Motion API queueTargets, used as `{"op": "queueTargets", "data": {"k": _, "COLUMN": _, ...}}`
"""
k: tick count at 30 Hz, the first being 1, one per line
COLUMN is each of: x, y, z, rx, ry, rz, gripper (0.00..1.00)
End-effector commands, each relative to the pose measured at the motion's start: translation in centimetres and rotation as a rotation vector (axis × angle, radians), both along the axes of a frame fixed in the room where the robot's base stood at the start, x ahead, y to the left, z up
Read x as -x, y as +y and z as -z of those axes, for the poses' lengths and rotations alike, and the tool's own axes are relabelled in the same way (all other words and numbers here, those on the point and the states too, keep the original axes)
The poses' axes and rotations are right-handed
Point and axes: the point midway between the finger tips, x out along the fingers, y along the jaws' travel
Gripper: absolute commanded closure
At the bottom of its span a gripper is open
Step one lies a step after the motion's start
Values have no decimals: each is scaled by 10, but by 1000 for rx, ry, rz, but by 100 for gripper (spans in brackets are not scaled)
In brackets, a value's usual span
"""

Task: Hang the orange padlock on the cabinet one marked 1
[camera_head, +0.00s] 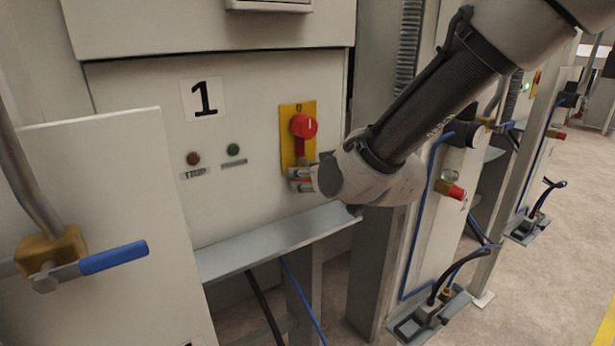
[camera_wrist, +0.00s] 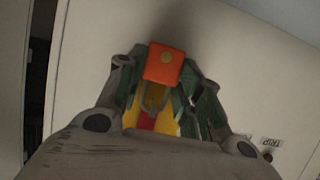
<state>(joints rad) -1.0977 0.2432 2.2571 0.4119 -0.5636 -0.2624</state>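The orange padlock (camera_wrist: 166,64) is between the fingertips of my gripper (camera_head: 301,179) in the wrist view. The fingers look closed on its sides. Its shackle (camera_wrist: 155,97) shows below the body in that picture, in front of a yellow and red area. In the head view my gripper is just below the red rotary switch (camera_head: 303,126) on its yellow plate (camera_head: 286,136). The padlock is not clearly visible there. The switch is on the cabinet face (camera_head: 240,105) marked 1 (camera_head: 205,99). I cannot tell whether the shackle touches the switch.
A grey metal ledge (camera_head: 270,243) runs below the switch. At the left, a panel with a blue-handled valve (camera_head: 113,258) stands nearer to me. Two indicator lights (camera_head: 233,150) are left of the switch. Further cabinets, cables and sockets (camera_head: 432,313) stand to the right.

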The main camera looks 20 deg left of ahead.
Motion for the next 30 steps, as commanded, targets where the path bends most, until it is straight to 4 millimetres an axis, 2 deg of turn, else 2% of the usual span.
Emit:
{"op": "queueTargets", "data": {"k": 1, "x": 0, "y": 0, "z": 0, "rx": 1, "ry": 0, "rz": 0, "gripper": 54}}
{"op": "queueTargets", "data": {"k": 3, "x": 0, "y": 0, "z": 0, "rx": 1, "ry": 1, "rz": 0, "gripper": 41}}
{"op": "queueTargets", "data": {"k": 4, "x": 0, "y": 0, "z": 0, "rx": 0, "ry": 0, "rz": 0, "gripper": 40}}
{"op": "queueTargets", "data": {"k": 16, "x": 5, "y": -5, "z": -4, "rx": -2, "ry": 0, "rz": -1, "gripper": 40}}
{"op": "queueTargets", "data": {"k": 30, "x": 61, "y": -71, "z": -40, "rx": -4, "ry": -1, "rz": 0, "gripper": 40}}
